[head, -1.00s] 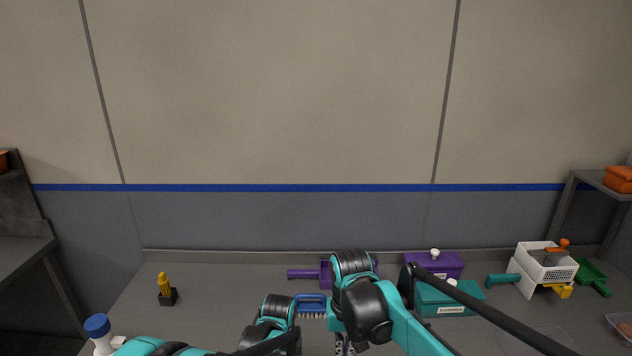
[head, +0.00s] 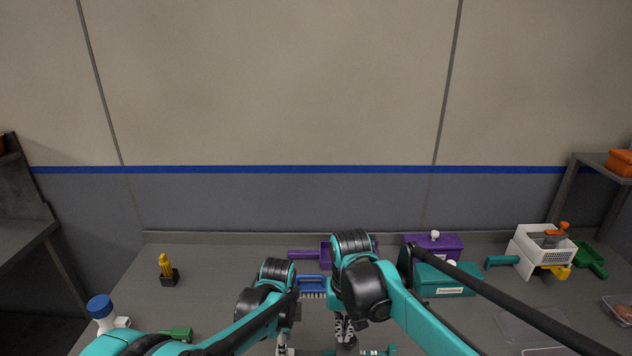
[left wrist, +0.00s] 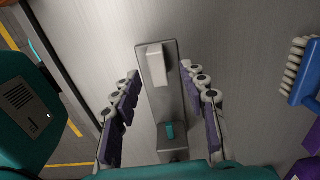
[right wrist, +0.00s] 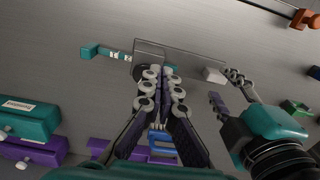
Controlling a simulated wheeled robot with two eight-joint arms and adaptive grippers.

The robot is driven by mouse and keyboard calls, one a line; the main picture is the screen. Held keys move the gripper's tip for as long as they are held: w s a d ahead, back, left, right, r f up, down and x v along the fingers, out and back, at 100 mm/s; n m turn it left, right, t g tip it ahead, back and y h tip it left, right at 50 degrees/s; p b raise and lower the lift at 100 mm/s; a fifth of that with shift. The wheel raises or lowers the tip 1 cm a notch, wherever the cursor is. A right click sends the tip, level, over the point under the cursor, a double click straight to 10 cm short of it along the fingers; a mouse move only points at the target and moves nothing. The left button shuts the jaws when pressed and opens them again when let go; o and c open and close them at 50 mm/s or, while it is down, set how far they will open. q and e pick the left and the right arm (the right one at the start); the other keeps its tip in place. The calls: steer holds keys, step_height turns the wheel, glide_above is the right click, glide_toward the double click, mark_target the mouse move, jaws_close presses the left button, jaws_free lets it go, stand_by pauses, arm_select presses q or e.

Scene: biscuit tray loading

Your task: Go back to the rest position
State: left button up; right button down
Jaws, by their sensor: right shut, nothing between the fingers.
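My right gripper (head: 345,328) hangs over the front middle of the table in the head view. In the right wrist view its fingers (right wrist: 161,75) are together with nothing between them. My left gripper (head: 283,347) is just left of it, low in the head view and partly cut off by the frame's bottom edge. In the left wrist view its fingers (left wrist: 163,88) are spread apart. A grey metal piece with a white block (left wrist: 156,65) and a small teal part (left wrist: 170,130) shows between and beyond them; I cannot tell any contact.
A blue brush (head: 312,284) and purple scoop (head: 302,255) lie behind my arms. A teal box (head: 440,290), purple box (head: 447,247) and white basket (head: 545,255) stand right. A yellow-handled tool (head: 166,268) and blue-capped bottle (head: 100,308) stand left.

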arm_select(q)
step_height(320, 180, up, 7)
steer(key=s+a+r+n+t, duration=0.3)
steer(key=s+a+r+n, duration=0.2)
steer(key=s+n, duration=0.3)
steer(key=s+a+f+n+t, duration=0.1)
steer(key=s+a+n+t, duration=0.3)
steer(key=s+n, duration=0.5)
steer(key=shift+s+a+n, duration=0.25)
steer(key=shift+a+n, duration=0.1)
steer(key=shift+n, duration=0.15)
arm_select(e)
steer(key=s+d+t, duration=0.7)
steer(key=s+d, duration=0.4)
steer(key=s, duration=0.2)
steer(key=shift+d, duration=0.25)
arm_select(q)
steer(key=shift+f, duration=0.1)
arm_select(e)
steer(key=shift+s+f, duration=0.1)
